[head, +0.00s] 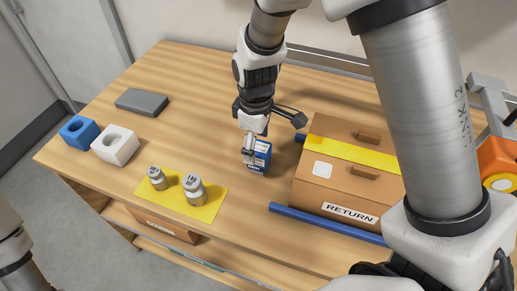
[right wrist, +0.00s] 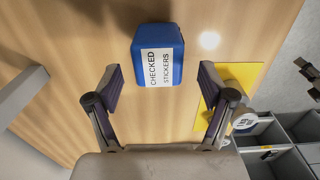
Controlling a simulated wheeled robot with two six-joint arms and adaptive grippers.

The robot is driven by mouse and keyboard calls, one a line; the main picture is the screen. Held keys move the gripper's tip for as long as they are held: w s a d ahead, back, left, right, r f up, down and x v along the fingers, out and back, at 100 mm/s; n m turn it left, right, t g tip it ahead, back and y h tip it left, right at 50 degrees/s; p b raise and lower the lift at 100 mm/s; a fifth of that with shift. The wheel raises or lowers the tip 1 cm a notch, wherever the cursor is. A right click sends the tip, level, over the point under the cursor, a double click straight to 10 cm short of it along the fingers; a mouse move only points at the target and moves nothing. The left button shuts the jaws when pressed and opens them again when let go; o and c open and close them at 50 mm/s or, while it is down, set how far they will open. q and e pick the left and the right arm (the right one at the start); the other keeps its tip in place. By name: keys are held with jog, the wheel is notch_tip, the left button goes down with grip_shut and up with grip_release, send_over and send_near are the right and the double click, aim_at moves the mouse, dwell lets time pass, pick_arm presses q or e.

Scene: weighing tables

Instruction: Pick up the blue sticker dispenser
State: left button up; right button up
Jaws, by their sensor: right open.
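The blue sticker dispenser (head: 262,158) stands on the wooden table, left of the cardboard return box. In the right wrist view it (right wrist: 174,40) shows a white label reading "CHECKED STICKERS". My right gripper (head: 270,138) is over it and hides part of it in the head view. In the right wrist view the right gripper (right wrist: 160,84) is open and empty, and the dispenser shows just beyond the fingertips, roughly centred between them. Contact is not visible. Only a piece of my left arm shows at the head view's lower left edge; its gripper is not seen there.
A yellow mat (head: 212,209) with two metal weights (head: 194,190) lies to the left. A white block (head: 115,146), a blue block (head: 79,132) and a grey slab (head: 141,102) are further left. The return box (head: 306,193) and a blue bar (head: 326,223) are to the right.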

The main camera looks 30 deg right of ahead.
jog(key=shift+s+d+f+p, duration=0.1)
jog(key=shift+s+f+p, duration=0.15)
jog(key=shift+f, duration=0.3)
jog(key=shift+s+f+p, duration=0.1)
jog(key=shift+s+f, duration=0.15)
jog(key=shift+f, duration=0.3)
jog(key=f, duration=0.2)
jog(key=w+f, duration=0.1)
jog(key=shift+d+f, duration=0.15)
jog(key=shift+d, duration=0.2)
jog(key=shift+s+a, duration=0.1)
jog(key=shift+s+r, duration=0.15)
jog(key=shift+r, duration=0.05)
jog(key=shift+c, duration=1.4)
jog(key=shift+a, duration=0.1)
jog(key=c, duration=1.1)
